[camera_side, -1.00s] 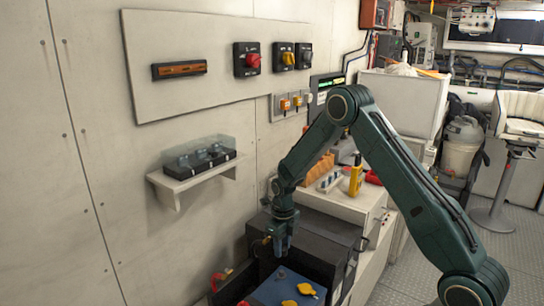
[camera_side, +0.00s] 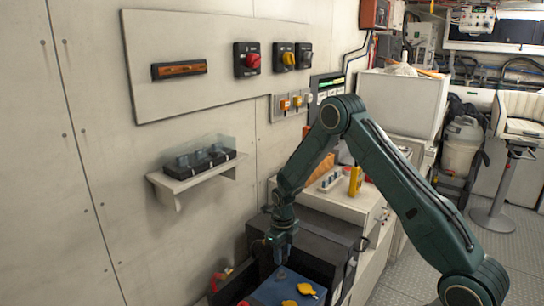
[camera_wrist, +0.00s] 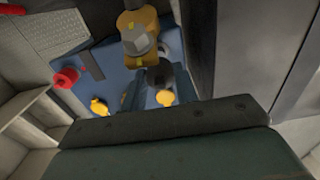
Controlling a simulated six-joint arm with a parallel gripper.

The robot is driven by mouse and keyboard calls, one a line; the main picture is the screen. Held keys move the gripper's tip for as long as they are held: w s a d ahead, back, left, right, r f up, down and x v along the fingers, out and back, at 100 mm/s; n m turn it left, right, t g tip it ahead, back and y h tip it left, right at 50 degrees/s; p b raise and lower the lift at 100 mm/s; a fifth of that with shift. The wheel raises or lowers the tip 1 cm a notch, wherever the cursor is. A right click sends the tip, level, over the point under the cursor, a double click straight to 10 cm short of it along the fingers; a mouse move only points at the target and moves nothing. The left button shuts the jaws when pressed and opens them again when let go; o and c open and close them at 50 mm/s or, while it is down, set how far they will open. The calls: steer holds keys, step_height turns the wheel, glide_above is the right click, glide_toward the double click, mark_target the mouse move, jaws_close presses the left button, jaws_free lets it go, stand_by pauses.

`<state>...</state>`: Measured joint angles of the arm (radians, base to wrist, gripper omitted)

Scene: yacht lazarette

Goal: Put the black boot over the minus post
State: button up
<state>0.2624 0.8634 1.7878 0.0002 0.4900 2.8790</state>
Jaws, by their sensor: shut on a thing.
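The blue battery top (camera_side: 272,288) lies in a dark open box below my gripper (camera_side: 282,258). My gripper points down, low over the far part of the battery, shut on a small dark thing, likely the black boot (camera_wrist: 160,77); its outline is hard to make out. In the wrist view, a grey block with a brass-yellow body (camera_wrist: 140,42), possibly the minus post and its clamp, stands just beyond the dark thing, apart from it in the picture. I cannot tell the height gap. In the side view my gripper hides this spot.
Two yellow caps (camera_side: 306,289) lie on the battery. A red piece (camera_wrist: 65,78) sits at its left side in the wrist view. The dark box walls (camera_side: 320,240) rise close around the battery. A shelf (camera_side: 195,178) is on the wall at left.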

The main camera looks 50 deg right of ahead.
mark_target(282, 271)
steer(key=shift+f, duration=2.55)
steer(key=o, duration=1)
steer(key=shift+r, duration=0.1)
step_height(282, 271, up, 13)
steer(key=shift+r, duration=0.3)
